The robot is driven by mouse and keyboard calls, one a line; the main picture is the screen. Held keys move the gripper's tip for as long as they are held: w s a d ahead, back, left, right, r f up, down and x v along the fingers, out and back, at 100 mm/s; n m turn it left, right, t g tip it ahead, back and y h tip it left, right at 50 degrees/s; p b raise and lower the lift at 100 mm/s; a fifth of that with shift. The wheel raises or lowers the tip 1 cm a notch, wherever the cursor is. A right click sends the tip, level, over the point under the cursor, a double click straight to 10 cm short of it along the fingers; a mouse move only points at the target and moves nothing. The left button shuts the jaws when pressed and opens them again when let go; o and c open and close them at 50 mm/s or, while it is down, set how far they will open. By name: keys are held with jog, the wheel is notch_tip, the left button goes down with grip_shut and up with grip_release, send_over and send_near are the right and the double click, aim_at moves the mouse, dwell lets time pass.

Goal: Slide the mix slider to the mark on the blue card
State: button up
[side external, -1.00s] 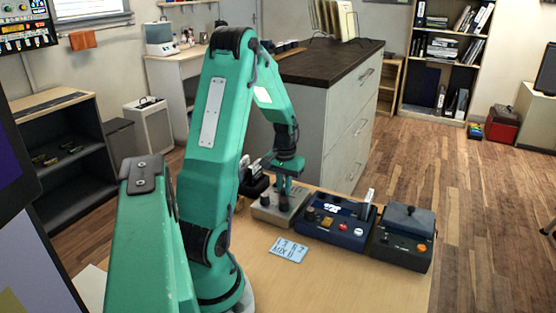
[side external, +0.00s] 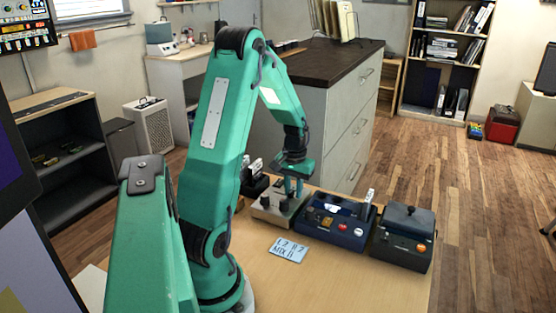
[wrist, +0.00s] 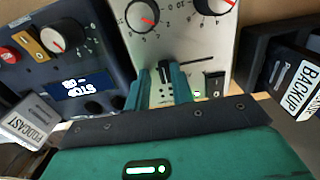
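The grey mixer panel (wrist: 195,40) has two black knobs with red pointers and a dark slot with a black slider cap (wrist: 165,69). The cap appears at the slot's left part in the wrist view. My gripper (wrist: 161,76) is open, its two teal fingers apart with the cap showing in the gap between them; I cannot tell whether either finger touches it. In the side view my gripper (side external: 293,190) points down over the grey mixer box (side external: 270,211). The blue card (side external: 288,250) lies on the table in front, its handwriting including "MIX", the rest too blurred to read surely.
A dark blue box (side external: 336,232) with knobs and buttons stands right of the mixer, then a black box (side external: 404,252) with an orange button. A black rocker switch (wrist: 214,84) is beside the slot. Table around the card is clear.

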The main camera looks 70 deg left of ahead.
aim_at(293, 192)
jog(key=shift+o, duration=0.7)
jog(key=shift+a+r, duration=0.1)
jog(key=shift+r, duration=3.85)
jog(key=w+d+r+m+t+y, duration=0.1)
jog(key=d+r+m, duration=0.1)
jog(key=d+r, duration=0.35)
jog(key=d+r+m+t, duration=0.1)
jog(key=d+r+m, duration=0.15)
jog(key=d, duration=0.65)
jog(key=s+d+r+m+t, duration=0.1)
jog(key=s+d+r+m, duration=0.1)
jog(key=d, duration=0.5)
jog(key=s+d+r+m+t+h, duration=0.1)
jog(key=s+d+r+m+t, duration=0.1)
jog(key=s+d, duration=0.3)
jog(key=shift+d+t, duration=0.3)
jog(key=shift+d, duration=0.6)
